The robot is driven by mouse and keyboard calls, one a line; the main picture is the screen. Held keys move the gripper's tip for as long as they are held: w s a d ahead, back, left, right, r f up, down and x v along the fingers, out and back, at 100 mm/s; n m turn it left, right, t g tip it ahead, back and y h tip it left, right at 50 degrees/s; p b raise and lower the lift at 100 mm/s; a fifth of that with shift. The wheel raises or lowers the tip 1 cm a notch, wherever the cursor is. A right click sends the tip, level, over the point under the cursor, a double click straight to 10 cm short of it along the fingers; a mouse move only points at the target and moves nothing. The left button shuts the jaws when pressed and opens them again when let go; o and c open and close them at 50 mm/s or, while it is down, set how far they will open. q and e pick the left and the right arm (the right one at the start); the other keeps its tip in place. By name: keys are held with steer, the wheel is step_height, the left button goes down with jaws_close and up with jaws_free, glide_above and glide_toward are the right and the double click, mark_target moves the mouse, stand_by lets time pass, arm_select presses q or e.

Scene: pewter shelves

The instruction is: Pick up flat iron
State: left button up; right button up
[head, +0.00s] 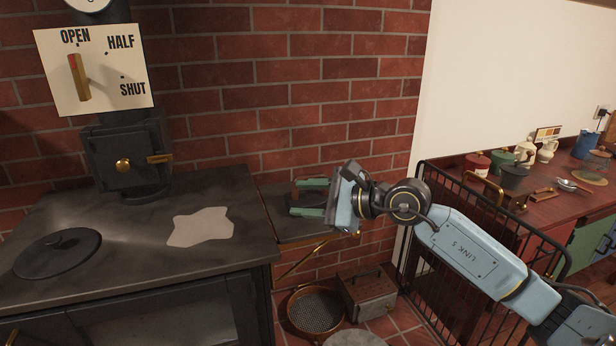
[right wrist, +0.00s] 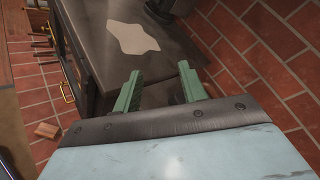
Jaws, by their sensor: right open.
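The flat iron (head: 295,192) is a small dark shape with a brownish upright part, partly hidden behind my right gripper. It appears to sit on the dark side shelf (head: 268,196) of the stove. My right gripper (head: 296,197) reaches in from the right, its two green fingers apart, one beyond and one nearer, with the iron seen between or just below them. I cannot tell whether they touch it. In the right wrist view the open fingers (right wrist: 157,76) show over the dark shelf; the iron is not clear there. My left gripper is out of view.
The black stove top (head: 130,255) with a round lid (head: 57,252) and a pale patch (head: 201,227) lies left. A brick wall (head: 300,100) stands behind. A wire rack (head: 440,240) is right. A round pan (head: 316,310) and a metal box (head: 368,293) sit below.

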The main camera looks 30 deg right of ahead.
mark_target(310, 175)
steer(key=w+d+r+n+g+h+p, duration=0.1)
steer(key=d+r+h, duration=0.15)
steer(key=d, duration=0.25)
steer(key=w+d+r+n+h+p, duration=0.1)
steer(key=d+h, duration=0.3)
steer(key=d, duration=0.1)
steer(key=shift+y, duration=0.25)
steer(key=p+x, duration=0.1)
steer(key=x, duration=0.5)
steer(key=shift+w+a+f, duration=0.1)
steer(key=shift+a+f, duration=0.05)
steer(key=shift+f, duration=0.2)
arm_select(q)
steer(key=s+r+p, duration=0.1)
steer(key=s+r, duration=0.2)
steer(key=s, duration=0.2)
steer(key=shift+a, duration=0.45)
arm_select(e)
steer(key=shift+x, duration=3.1)
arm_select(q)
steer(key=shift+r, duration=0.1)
arm_select(e)
steer(key=shift+f, duration=0.1)
jaws_close()
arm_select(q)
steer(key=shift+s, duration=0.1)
arm_select(e)
steer(key=shift+d+r, duration=0.2)
steer(key=shift+r, duration=0.1)
